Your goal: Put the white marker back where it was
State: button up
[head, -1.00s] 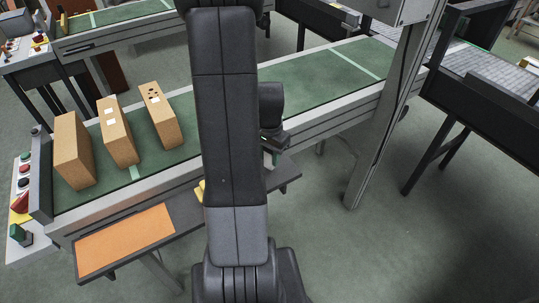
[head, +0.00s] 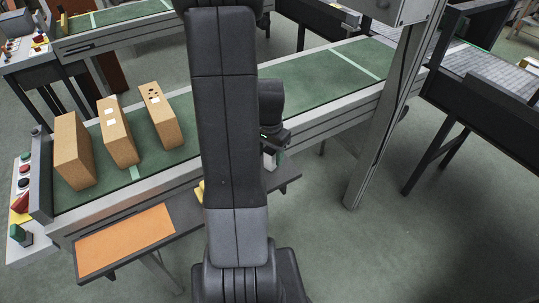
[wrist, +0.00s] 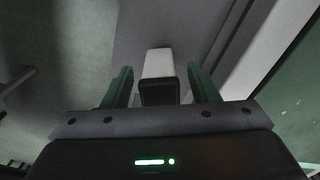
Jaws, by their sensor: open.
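The white marker (wrist: 158,64) is a small block with a white top and a dark front face in the wrist view. It stands between the two green fingers of my gripper (wrist: 160,85), which are open with a narrow gap on each side of it. In the head view a bit of white (head: 270,160) shows just under my gripper (head: 272,150), above the dark side shelf (head: 284,179). My arm hides much of the shelf there, and the marker's base is hidden in the wrist view.
Three brown boxes (head: 120,137) stand on the green conveyor (head: 310,88) at left. An orange mat (head: 125,240) lies on the shelf's left part. A yellow thing (head: 200,190) is partly hidden behind my arm. A grey post (head: 385,110) rises at right.

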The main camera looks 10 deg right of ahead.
notch_tip(320, 180, up, 11)
dwell(0.3)
jog(key=shift+f, duration=0.1)
notch_tip(320, 180, down, 12)
jog(key=shift+s+f, duration=0.1)
jog(key=shift+f, duration=0.05)
jog(key=shift+r, duration=1.4)
